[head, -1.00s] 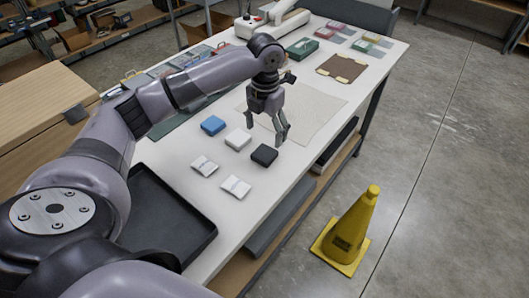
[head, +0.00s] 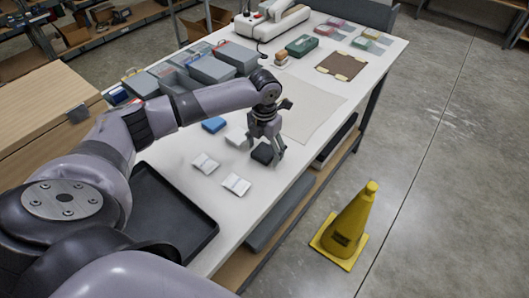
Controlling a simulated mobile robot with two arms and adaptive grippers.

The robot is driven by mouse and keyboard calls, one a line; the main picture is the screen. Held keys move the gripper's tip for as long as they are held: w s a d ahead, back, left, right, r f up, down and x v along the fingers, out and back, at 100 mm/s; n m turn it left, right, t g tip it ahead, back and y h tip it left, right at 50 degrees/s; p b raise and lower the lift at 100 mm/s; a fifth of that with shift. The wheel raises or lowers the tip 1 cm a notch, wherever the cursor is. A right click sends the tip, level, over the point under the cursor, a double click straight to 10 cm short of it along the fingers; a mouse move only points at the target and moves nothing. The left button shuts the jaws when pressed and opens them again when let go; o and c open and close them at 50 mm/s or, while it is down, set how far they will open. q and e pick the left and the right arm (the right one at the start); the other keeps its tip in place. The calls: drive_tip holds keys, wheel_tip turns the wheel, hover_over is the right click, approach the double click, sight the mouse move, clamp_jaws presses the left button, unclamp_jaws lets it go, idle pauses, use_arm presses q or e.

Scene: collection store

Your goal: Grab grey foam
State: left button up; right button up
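The dark grey foam block (head: 261,154) lies on the white table, at the right end of a short row with a blue block (head: 214,125) and a white block (head: 237,138). My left gripper (head: 266,150) points down right over the dark grey block. Its fingers are spread, one at each side of the block, and partly cover it. I cannot see whether the fingers touch it. My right gripper is not in view.
Two small white packets (head: 236,184) lie in front of the blocks. A black tray (head: 170,215) sits at the near end of the table. Grey boxes (head: 238,55) stand behind my arm. A yellow cone (head: 346,228) stands on the floor at right.

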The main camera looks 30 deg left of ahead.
use_arm(q)
drive_tip(key=c, duration=0.7)
drive_tip(key=shift+r, duration=0.1)
drive_tip(key=shift+c, duration=0.2)
